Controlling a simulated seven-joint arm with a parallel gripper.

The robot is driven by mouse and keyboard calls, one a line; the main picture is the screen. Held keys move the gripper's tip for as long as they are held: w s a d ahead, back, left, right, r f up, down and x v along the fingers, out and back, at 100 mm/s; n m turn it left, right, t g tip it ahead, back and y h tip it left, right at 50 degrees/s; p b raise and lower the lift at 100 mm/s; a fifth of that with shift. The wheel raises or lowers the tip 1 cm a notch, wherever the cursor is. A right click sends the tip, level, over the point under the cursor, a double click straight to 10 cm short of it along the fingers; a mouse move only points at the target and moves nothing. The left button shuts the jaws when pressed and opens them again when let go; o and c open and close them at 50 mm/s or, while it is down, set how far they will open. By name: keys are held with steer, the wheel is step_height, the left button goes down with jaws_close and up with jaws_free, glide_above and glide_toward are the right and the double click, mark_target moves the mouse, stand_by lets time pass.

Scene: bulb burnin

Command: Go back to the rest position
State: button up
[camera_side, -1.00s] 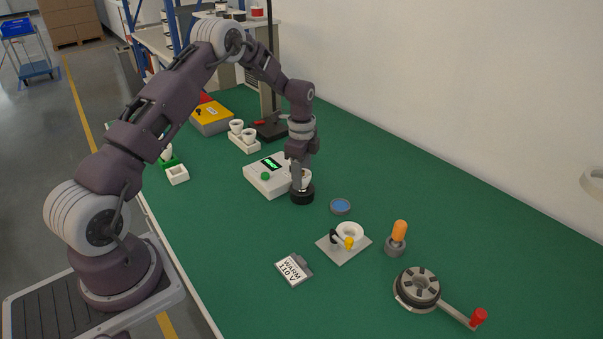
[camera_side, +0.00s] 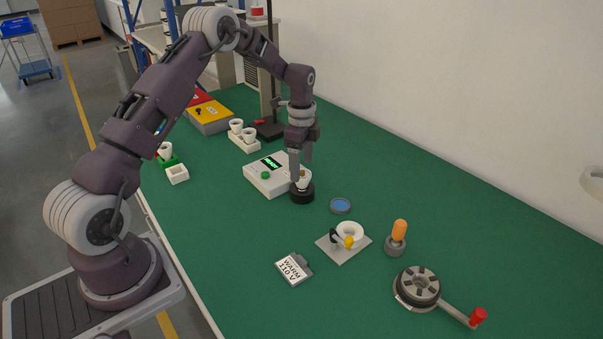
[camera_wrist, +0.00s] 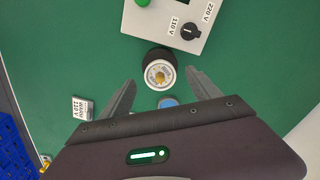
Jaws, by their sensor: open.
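The socket stands beside a white tester box (camera_side: 272,176) with a lit green display and a green button. In the wrist view the box (camera_wrist: 170,22) shows a black knob with 110 V and 220 V labels.
A blue disc (camera_side: 340,206), a plate with a white ring (camera_side: 344,243), an orange bulb on a grey base (camera_side: 397,238), a round fixture with a red-ended handle (camera_side: 417,287) and a "WARM 110 V" card (camera_side: 293,268) lie in front. White cups (camera_side: 243,136) stand behind.

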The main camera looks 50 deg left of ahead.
steer(key=shift+r, duration=1.65)
steer(key=s+d+r+n+t, duration=0.1)
steer(key=s+d+r+n, duration=0.1)
steer(key=s+d+r, duration=0.4)
steer(key=s+d+r+n+t, duration=0.1)
steer(key=s+d+r+n, duration=0.15)
steer(key=r, duration=0.55)
steer(key=s+d+r+n+t, duration=0.1)
steer(key=s+d+r+n, duration=0.1)
steer(key=s+d+r, duration=0.3)
steer(key=s+d+n+t, duration=0.1)
steer(key=s+d+n, duration=0.1)
steer(key=s, duration=0.7)
steer(key=s+d+r+n+t, duration=0.1)
steer(key=s+d+n, duration=0.1)
steer(key=s, duration=0.8)
steer(key=shift+s+d+r+n+t, duration=0.15)
steer(key=shift+d+r+n+t, duration=0.2)
steer(key=shift+n, duration=0.5)
